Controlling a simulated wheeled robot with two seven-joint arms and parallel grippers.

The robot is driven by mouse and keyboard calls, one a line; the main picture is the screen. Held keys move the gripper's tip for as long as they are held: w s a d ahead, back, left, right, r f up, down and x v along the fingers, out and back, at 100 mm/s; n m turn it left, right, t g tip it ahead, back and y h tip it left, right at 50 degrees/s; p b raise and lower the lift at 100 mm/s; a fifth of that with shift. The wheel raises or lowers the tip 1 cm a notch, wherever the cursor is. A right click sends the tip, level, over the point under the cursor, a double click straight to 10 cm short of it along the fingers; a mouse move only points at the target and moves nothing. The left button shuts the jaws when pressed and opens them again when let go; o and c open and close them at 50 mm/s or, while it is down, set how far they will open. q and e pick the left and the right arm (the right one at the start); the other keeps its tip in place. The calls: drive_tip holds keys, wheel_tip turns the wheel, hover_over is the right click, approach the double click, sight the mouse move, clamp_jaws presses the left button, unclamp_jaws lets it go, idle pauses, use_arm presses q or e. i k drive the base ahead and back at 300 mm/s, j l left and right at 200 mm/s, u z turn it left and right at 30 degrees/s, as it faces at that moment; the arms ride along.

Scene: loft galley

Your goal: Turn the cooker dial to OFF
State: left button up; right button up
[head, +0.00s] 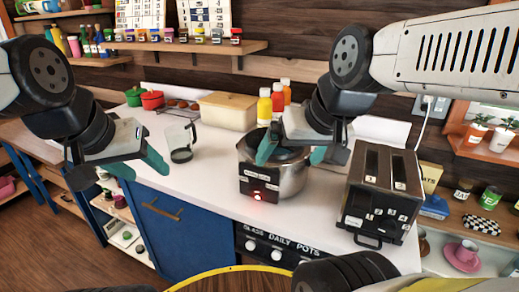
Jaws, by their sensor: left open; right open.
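The cooker (291,180) is a round steel pot with a dark lid, standing on the white counter. Its black front panel (257,183) carries small white labels and a glowing red light (258,197). I cannot make out the dial or its setting at this size. My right gripper (292,155) is open, with its teal fingers spread above or in front of the cooker's lid, covering part of it. I cannot tell whether it touches. My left gripper (138,167) is open and empty, over the counter's left part, well apart from the cooker.
A black and steel toaster-like box (383,193) stands right of the cooker. A glass jug (181,143) is between the grippers. A cream bin (228,110), bottles (264,107) and red and green pots (152,99) stand behind. The front counter left of the cooker is clear.

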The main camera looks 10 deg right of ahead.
sight(257, 187)
drive_tip(key=k+j, duration=0.35)
drive_tip(key=k, duration=0.2)
drive_tip(key=k+j, duration=0.4)
drive_tip(key=k, duration=0.15)
